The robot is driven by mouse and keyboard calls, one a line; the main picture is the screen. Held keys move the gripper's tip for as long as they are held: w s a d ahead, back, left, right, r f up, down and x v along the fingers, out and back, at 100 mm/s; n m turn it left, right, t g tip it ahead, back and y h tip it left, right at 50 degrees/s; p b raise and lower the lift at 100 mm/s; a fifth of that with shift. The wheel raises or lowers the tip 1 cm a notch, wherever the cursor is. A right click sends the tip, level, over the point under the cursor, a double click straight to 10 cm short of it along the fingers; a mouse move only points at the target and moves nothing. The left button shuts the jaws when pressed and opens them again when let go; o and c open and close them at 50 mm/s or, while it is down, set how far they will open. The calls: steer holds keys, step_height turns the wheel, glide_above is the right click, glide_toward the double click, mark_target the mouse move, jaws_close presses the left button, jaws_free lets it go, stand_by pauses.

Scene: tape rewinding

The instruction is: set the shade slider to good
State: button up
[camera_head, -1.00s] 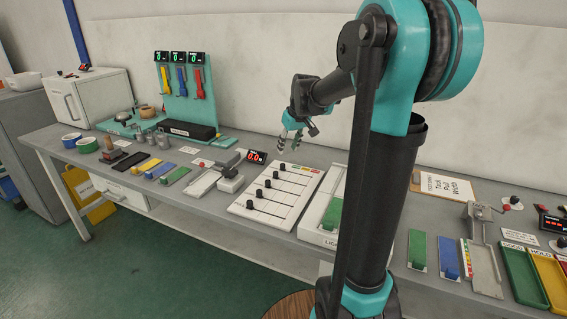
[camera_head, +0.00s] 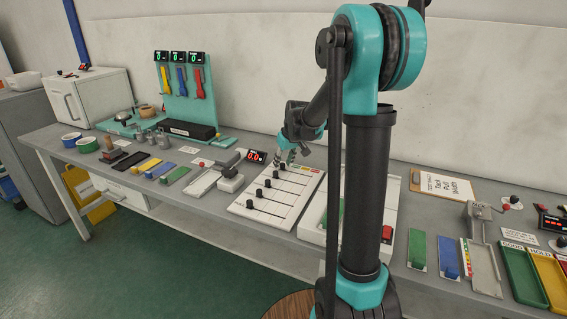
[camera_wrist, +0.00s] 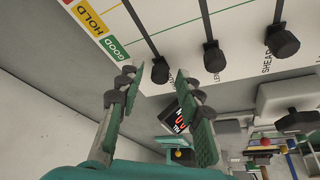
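The white slider board (camera_head: 285,205) lies on the bench with several black knobs on dark tracks. In the wrist view its coloured strip carries a green GOOD label (camera_wrist: 116,49) and a yellow HOLD label (camera_wrist: 90,18). My gripper (camera_head: 285,161) is over the far edge of the board. In the wrist view my gripper (camera_wrist: 158,76) is open, and the end knob (camera_wrist: 160,71) shows between its fingertips; I cannot tell whether they touch it. That knob's name is hidden. The neighbouring knob (camera_wrist: 213,57) and the SHEAR knob (camera_wrist: 283,42) stand to the right.
A red-lit display (camera_head: 256,157) stands beside the board's far left corner. A white unit with a red button (camera_head: 387,232) stands right of the board, partly behind my arm. A clipboard (camera_head: 440,185) and coloured trays (camera_head: 520,275) lie farther right. The wall is close behind the bench.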

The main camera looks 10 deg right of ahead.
jaws_close()
steer(key=s+d, duration=0.2)
steer(key=d, duration=0.1)
steer(key=shift+s+d, duration=0.1)
steer(key=shift+d, duration=0.1)
steer(key=shift+o, duration=0.9)
jaws_free()
steer(key=v, duration=1.2)
